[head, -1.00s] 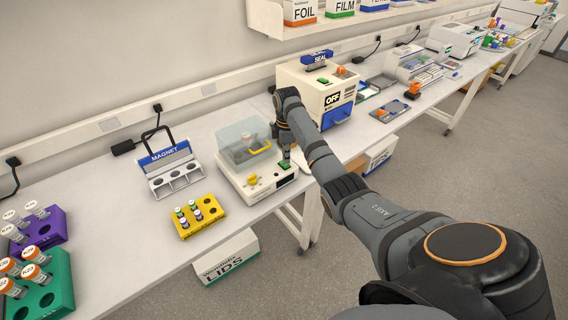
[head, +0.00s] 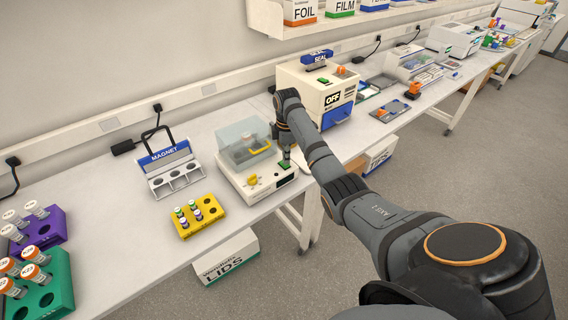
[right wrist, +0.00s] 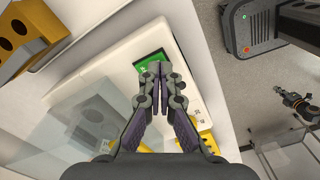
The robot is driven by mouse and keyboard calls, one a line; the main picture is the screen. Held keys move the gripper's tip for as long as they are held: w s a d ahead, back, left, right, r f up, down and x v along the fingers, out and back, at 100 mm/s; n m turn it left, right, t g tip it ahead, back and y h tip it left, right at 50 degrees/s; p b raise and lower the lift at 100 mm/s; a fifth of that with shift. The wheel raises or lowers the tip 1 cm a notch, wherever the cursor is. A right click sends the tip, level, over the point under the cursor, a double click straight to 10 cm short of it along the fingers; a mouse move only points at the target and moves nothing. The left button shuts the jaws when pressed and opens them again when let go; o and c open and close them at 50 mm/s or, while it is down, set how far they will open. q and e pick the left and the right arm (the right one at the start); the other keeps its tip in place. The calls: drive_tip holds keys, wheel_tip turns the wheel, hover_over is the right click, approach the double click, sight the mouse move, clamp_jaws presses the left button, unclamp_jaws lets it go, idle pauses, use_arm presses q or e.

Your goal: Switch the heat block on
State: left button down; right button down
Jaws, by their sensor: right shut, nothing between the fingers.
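The display on the front face is dark as far as I can see. My left gripper is not in view.
A yellow rack (head: 198,216) with several vials and a magnet stand (head: 171,170) are left of the heat block. A sealer marked OFF (head: 318,90) stands to its right. Purple (head: 52,229) and green (head: 52,296) racks are at far left.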

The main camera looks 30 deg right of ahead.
drive_tip(key=shift+f, duration=0.8)
drive_tip(key=shift+r, duration=0.15)
wheel_tip(320, 180, up, 7)
drive_tip(key=p, duration=0.8)
drive_tip(key=shift+f, duration=0.25)
